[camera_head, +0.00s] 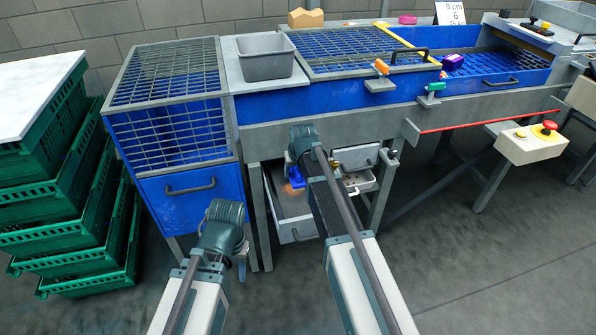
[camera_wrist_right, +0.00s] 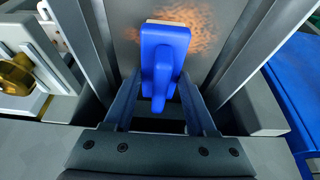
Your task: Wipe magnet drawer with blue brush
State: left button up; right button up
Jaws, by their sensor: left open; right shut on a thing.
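The magnet drawer (camera_head: 291,205) is the open grey drawer under the blue machine, in the middle of the head view. Its grey floor (camera_wrist_right: 215,60) carries an orange-brown speckled patch (camera_wrist_right: 205,28) in the right wrist view. My right gripper (camera_wrist_right: 160,88) is shut on the blue brush (camera_wrist_right: 163,45), whose pale edge lies over the patch; whether it touches the floor I cannot tell. The brush shows partly in the head view (camera_head: 289,166), beside my right wrist. My left gripper (camera_head: 242,262) is open and empty, left of the drawer, largely hidden by its wrist.
A small white-grey unit with a brass-coloured part (camera_wrist_right: 15,75) stands close beside the drawer. A blue handled bin (camera_head: 190,195) is left of it, and stacked green crates (camera_head: 70,230) stand further left. A grey tub (camera_head: 266,62) sits above. The floor at right is largely clear.

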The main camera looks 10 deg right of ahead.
aim_at(294, 181)
jog(key=shift+s+d+f, duration=0.1)
jog(key=shift+s, duration=1.85)
jog(key=shift+s+d, duration=0.1)
jog(key=shift+s, duration=1.75)
jog(key=shift+a, duration=0.75)
jog(key=shift+w, duration=2.05)
